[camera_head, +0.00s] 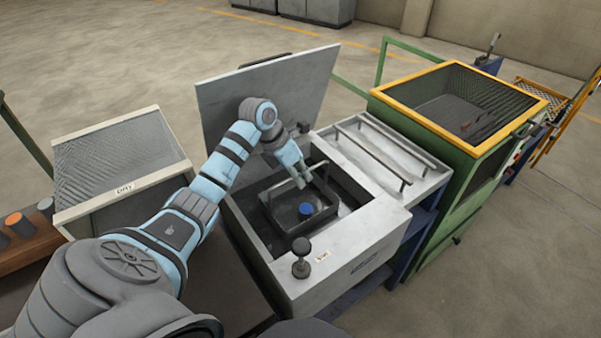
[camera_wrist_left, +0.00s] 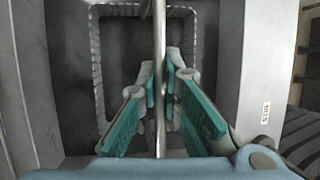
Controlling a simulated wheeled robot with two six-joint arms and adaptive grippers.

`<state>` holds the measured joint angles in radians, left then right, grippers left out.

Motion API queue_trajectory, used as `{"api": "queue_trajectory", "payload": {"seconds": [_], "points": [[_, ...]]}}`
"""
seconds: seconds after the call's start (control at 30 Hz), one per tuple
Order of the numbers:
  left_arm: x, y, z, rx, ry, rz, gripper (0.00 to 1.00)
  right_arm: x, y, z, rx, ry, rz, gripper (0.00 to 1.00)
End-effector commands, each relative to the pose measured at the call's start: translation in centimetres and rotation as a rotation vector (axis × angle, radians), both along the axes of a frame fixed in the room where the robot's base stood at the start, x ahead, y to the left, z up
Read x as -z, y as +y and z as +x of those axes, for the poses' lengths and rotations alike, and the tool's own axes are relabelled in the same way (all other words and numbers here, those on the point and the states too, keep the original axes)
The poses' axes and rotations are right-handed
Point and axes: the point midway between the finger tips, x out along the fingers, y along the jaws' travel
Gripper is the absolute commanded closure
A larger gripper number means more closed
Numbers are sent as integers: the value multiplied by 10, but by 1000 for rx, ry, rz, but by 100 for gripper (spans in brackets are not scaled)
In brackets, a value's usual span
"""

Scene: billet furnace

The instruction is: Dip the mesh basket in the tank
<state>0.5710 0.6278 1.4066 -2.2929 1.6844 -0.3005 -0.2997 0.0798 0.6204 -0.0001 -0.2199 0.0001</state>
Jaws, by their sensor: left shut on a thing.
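The dark mesh basket (camera_head: 281,217) hangs in the opening of the grey tank (camera_head: 346,238), with a blue-topped round piece (camera_head: 306,209) inside it. I cannot tell how deep the basket sits. My left gripper (camera_head: 305,180) is above the basket, shut on its handle. The tank's lid (camera_head: 290,92) stands open behind. My right gripper is in neither view.
A rack with two bars (camera_head: 372,152) adjoins the tank on the right, then a green cabinet with a yellow-framed mesh top (camera_head: 398,92). A black knob (camera_head: 301,258) stands on the tank's front edge. A mesh-topped box labelled DRY (camera_head: 125,188) stands at left.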

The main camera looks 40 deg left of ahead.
Motion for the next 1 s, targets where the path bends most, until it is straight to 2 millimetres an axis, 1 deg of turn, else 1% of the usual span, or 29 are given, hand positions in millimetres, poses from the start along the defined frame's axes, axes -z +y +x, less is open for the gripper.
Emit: {"api": "queue_trajectory", "payload": {"seconds": [0.03,0.6,0.8,1.0], "points": [[10,0,0,1,-2,0,100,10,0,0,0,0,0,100],[82,-1,1,0,-3,-1,100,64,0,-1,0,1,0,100],[95,0,1,0,-3,-1,100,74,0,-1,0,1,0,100],[97,0,1,0,-3,-1,100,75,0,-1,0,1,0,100]]}}
